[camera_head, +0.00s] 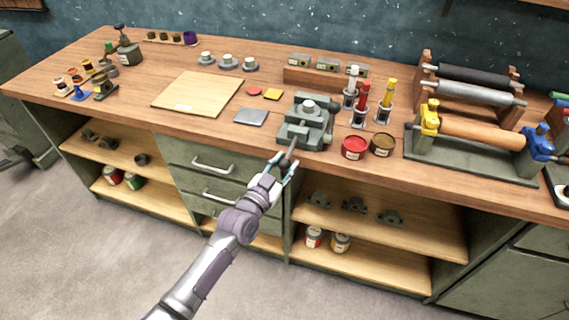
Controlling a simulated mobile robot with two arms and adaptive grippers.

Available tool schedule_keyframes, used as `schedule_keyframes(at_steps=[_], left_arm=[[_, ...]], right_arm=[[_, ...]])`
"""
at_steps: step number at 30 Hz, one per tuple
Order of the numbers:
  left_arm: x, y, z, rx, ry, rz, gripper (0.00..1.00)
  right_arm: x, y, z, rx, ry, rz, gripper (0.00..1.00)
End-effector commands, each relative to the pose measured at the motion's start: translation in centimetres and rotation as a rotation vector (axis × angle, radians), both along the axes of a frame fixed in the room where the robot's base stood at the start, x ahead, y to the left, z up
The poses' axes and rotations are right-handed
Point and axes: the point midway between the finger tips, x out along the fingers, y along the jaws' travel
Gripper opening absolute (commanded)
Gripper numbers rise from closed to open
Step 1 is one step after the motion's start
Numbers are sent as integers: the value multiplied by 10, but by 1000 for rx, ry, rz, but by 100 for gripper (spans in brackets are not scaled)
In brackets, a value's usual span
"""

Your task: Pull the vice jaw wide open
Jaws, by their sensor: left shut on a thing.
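The green-grey vice (305,124) stands at the front edge of the wooden bench, in the middle of the head view. A dark handle or rod sticks out from its front, past the bench edge. My left gripper (283,164) is at the outer end of that handle and is shut on it, just in front of the bench. The fingers hide part of the handle's end. How far apart the vice jaws are is too small to tell. My right gripper is not in view.
A red tin (355,147) and a brown tin (382,145) stand right of the vice. A grey plate (250,117) lies to its left, beside a pale board (197,93). A roller press (470,130) fills the right. Drawers (205,170) with handles lie below.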

Motion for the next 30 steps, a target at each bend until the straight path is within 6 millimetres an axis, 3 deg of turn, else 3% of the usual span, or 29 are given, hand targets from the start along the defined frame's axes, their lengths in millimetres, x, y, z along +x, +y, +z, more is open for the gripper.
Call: schedule_keyframes(at_steps=[6, 13, 14, 18, 30], left_arm=[[-23, 7, 1, 1, 2, -1, 0], [-23, 7, 0, 0, 0, 0, 0], [-23, 7, 0, 0, 0, 0, 37], [-23, 7, 0, 0, 0, 0, 60], [-28, 10, -1, 0, 1, 0, 61]], right_arm=[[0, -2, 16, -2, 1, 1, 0], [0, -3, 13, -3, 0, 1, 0], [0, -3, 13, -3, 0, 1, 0], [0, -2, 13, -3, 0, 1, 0], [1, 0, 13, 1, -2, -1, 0]])
